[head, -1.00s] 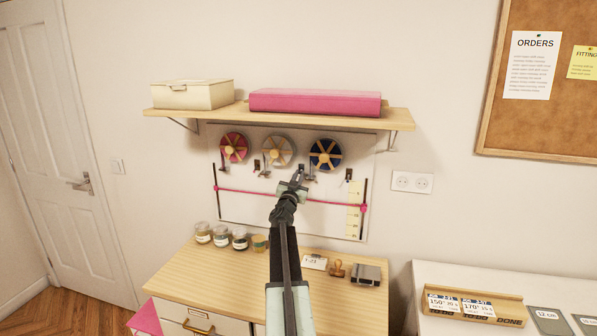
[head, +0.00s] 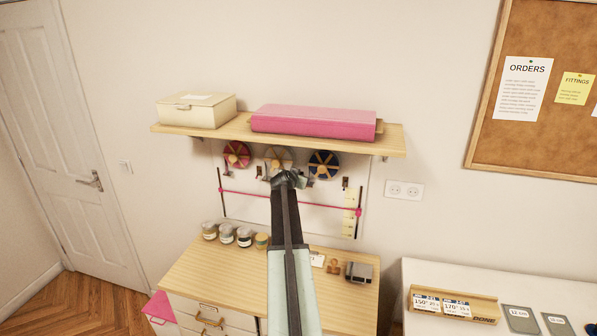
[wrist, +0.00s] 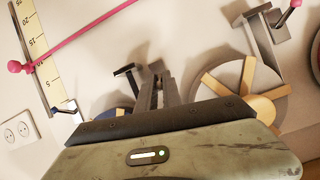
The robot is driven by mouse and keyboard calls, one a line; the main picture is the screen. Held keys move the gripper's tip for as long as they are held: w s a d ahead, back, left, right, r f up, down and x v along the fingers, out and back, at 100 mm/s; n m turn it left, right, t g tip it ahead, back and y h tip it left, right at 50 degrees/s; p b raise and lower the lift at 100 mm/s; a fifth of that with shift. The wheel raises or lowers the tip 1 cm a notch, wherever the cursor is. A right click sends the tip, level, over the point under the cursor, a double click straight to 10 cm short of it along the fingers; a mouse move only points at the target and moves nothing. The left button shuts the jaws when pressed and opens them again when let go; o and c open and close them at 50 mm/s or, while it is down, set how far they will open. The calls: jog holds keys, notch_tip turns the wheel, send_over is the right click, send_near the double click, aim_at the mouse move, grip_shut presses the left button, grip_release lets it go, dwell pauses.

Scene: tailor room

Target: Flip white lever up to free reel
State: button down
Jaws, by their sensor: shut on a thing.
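Three reels hang on the wall board under the shelf: a pink one (head: 236,154), a white-grey one (head: 277,157) and a blue one (head: 323,164). My gripper (head: 286,177) is at the lower edge of the white-grey reel. In the wrist view, which is turned over, my fingers (wrist: 157,92) are close together between the white-grey reel (wrist: 242,100) and the blue reel (wrist: 105,112). They are shut on the white lever, which is mostly hidden by the fingers and gripper body. A pink-tipped lever (wrist: 290,12) shows at the upper right.
A dark bracket (wrist: 127,75) is close beside my fingers. The shelf (head: 225,130) with a cream box (head: 197,110) and a pink box (head: 313,121) overhangs the reels. Jars (head: 227,234) stand on the wooden cabinet (head: 215,272) below. A pink cord (head: 330,206) crosses the board.

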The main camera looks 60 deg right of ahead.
jog(key=shift+w+r+y+p, duration=0.1)
jog(key=shift+w+y+p, duration=0.05)
jog(key=shift+y+p, duration=0.15)
jog(key=c, duration=1.8)
grip_release()
jog(key=p+v, duration=0.3)
jog(key=v, duration=0.4)
jog(key=shift+a+r, duration=0.15)
jog(key=shift+a, duration=0.2)
